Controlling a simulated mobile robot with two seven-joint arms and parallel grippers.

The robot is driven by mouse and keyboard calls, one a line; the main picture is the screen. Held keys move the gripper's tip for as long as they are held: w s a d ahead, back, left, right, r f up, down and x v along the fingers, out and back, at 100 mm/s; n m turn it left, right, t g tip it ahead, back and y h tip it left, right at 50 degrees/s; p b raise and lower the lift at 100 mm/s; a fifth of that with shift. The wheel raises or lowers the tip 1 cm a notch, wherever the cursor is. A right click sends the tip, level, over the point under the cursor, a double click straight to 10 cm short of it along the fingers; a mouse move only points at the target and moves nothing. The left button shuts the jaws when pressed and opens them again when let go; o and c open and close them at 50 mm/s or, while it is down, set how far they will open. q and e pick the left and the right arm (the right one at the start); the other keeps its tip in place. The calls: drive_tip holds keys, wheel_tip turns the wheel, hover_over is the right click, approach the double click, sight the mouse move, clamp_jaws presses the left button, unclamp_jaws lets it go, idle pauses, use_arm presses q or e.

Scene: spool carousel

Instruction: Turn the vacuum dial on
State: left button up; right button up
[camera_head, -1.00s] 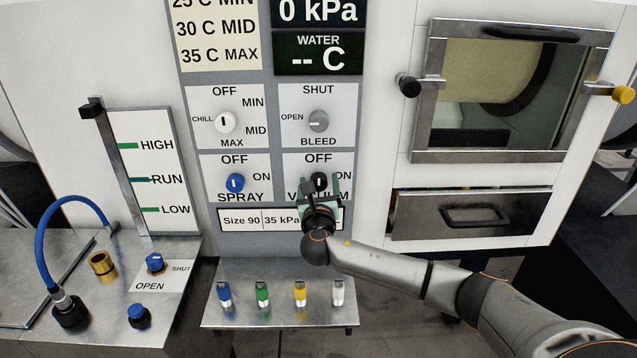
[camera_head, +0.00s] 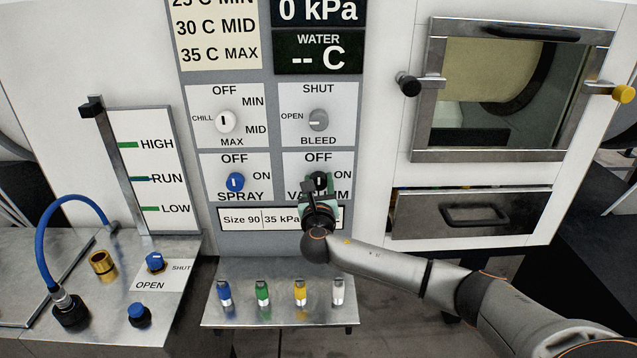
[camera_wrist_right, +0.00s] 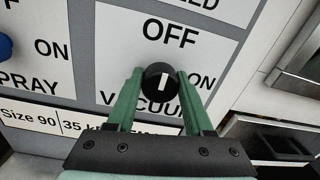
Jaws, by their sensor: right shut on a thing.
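The vacuum dial (camera_head: 319,178) is a small round black knob with a white mark, on the white label panel under the words OFF and ON. In the wrist view the right gripper (camera_wrist_right: 160,75) has one fingertip at each side of the knob. The fingers partly cover the word VACUUM. My left gripper is not in view.
The blue spray dial (camera_head: 235,182) is left of the vacuum dial; the grey bleed dial (camera_head: 318,120) is above it, and the white chill dial (camera_head: 225,121) is up and left. A shelf (camera_head: 280,316) with several coloured pegs stands below. The pressure display (camera_head: 318,12) reads 0 kPa.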

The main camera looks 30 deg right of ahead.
clamp_jaws()
drive_tip(key=shift+m, duration=0.3)
drive_tip(key=m, duration=0.3)
drive_tip(key=shift+f+m, duration=0.1)
drive_tip(key=shift+m, duration=0.2)
drive_tip(key=m+b, duration=0.1)
drive_tip(key=m, duration=0.3)
drive_tip(key=m+b, duration=0.2)
drive_tip(key=m, duration=0.3)
drive_tip(key=shift+s+m, duration=0.1)
drive_tip(key=shift+m, duration=0.3)
drive_tip(key=shift+m+b, duration=0.7)
drive_tip(key=shift+m, duration=1.1)
drive_tip(key=shift+d+y, duration=0.1)
drive_tip(key=shift+y, duration=0.3)
drive_tip(key=o, duration=1.2)
unclamp_jaws()
